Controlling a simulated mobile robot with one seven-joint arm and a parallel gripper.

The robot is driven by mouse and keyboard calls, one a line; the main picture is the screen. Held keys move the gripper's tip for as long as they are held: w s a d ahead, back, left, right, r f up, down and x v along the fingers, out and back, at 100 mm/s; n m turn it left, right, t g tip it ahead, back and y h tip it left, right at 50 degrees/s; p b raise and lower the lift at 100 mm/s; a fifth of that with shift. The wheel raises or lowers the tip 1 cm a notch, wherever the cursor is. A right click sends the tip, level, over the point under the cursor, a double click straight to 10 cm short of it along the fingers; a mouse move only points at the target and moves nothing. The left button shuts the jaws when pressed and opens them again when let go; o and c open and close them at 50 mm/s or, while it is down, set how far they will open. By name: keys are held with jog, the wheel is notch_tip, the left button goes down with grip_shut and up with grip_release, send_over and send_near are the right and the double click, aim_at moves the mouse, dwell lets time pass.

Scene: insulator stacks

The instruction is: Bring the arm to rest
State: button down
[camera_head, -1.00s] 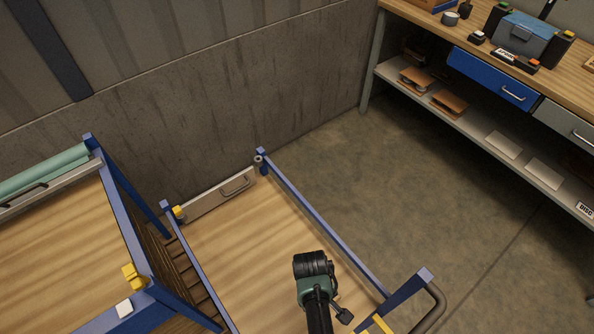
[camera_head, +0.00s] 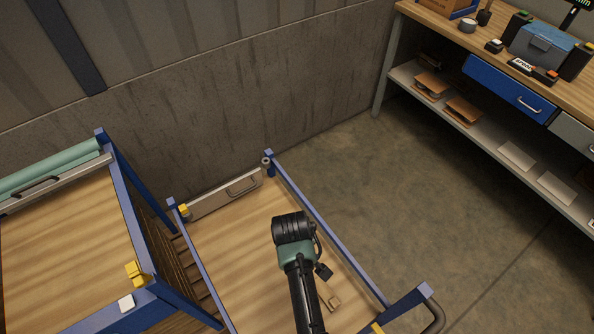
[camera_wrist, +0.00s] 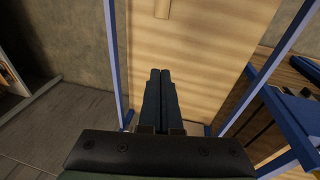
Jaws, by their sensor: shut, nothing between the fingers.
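My gripper (camera_wrist: 160,74) shows in the wrist view with its two dark fingers side by side, shut and empty. It is over the wooden deck of a blue-framed cart (camera_wrist: 205,60). In the head view my arm reaches up from the bottom edge over the same cart deck (camera_head: 235,240); I cannot make out the fingertips there. A small wooden block (camera_head: 334,303) lies on the deck to the right of my arm. A wooden piece (camera_wrist: 162,9) at the top of the wrist view is apart from the fingertips.
A second blue-framed cart (camera_head: 60,240) with a green roll (camera_head: 50,170) stands at left. A workbench with a blue drawer (camera_head: 508,90) is at upper right. Concrete floor (camera_head: 400,190) between is clear. A grey wall (camera_head: 240,110) stands behind.

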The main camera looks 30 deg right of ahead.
jog(key=shift+w+r, duration=0.45)
jog(key=shift+w, duration=0.15)
